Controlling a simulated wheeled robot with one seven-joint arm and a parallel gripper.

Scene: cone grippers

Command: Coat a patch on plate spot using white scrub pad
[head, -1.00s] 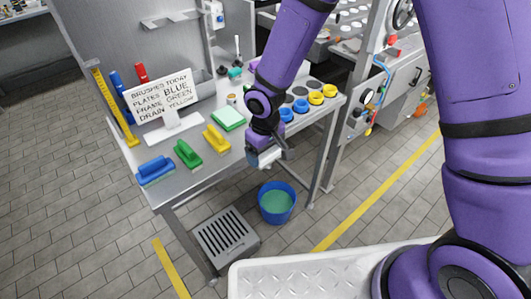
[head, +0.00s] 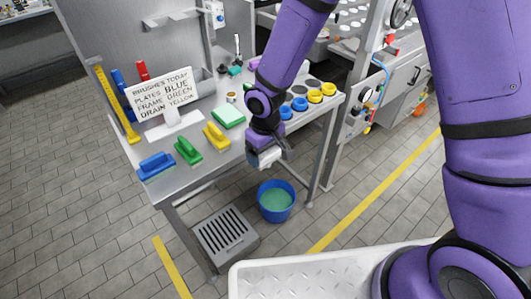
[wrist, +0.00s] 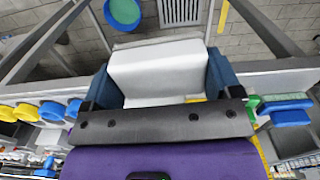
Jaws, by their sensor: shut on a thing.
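My gripper (head: 268,154) hangs at the front edge of the steel table, right of the yellow brush. It is shut on a white scrub pad (wrist: 158,72), a thick block between the two blue-grey fingers in the wrist view. In the head view the pad (head: 265,161) is small and partly covered by the gripper. A sign (head: 160,96) on the table reads brushes today: plates blue, frame green, drain yellow. A blue brush (head: 156,165), a green brush (head: 188,151) and a yellow brush (head: 216,136) lie along the front edge. I cannot make out which surface is the plate spot.
Blue and yellow rings (head: 315,96) stand at the table's right end. A blue bucket (head: 276,201) with green contents and a floor drain grate (head: 226,236) are below the table. Floor in front is partly clear.

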